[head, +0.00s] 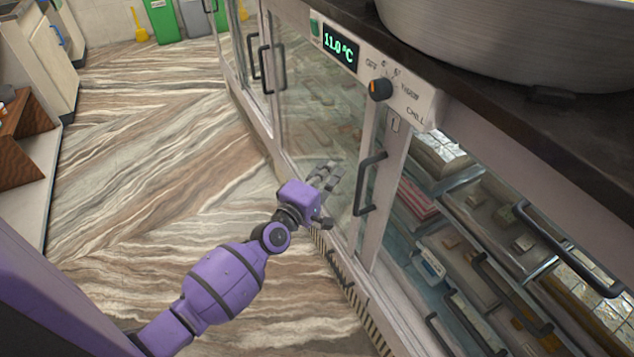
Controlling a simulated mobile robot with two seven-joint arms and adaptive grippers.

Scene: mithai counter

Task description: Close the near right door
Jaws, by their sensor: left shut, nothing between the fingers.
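The counter's lower front has glass doors in pale frames. One glass door (318,105) with a dark upright bar handle (370,184) stands in the middle of the head view. To its right, shelves with trays and packets show, with more dark bar handles (550,232) in front of them. I cannot tell which panel is the near right door or how far it stands open. My left gripper (332,175) is shut and empty, in front of the middle door's glass and left of its handle. I cannot tell whether it touches the glass. My right gripper is not in view.
A control panel with a temperature display (340,46) and a knob (380,89) sits above the doors. A large metal pan (510,40) stands on the dark countertop. The marble floor (150,190) left of the counter is clear. Green bins (163,20) stand far back.

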